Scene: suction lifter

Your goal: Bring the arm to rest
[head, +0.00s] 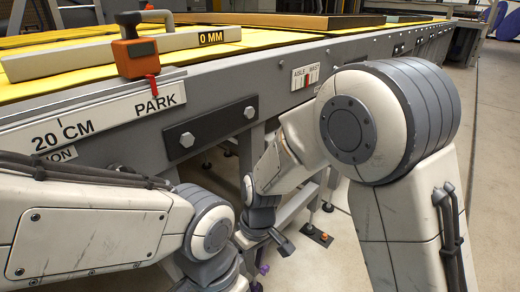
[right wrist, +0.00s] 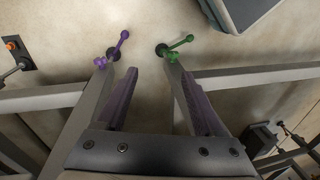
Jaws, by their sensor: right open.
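My right arm bends down in front of the table's side in the head view. My right gripper (head: 263,264) hangs low beside the table frame, mostly hidden by its own wrist. In the right wrist view, my right gripper (right wrist: 160,74) has its two purple fingers spread wide, with nothing between them. My left arm comes in from the left in the head view, bent at its wrist. Its gripper is out of sight below the wrist.
The grey table side (head: 245,92) runs close behind both arms. An orange-and-grey block (head: 135,50) with a red pointer stands at the PARK label (head: 150,103). In the right wrist view, a purple lever (right wrist: 118,47) and a green lever (right wrist: 178,45) show beyond the fingertips.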

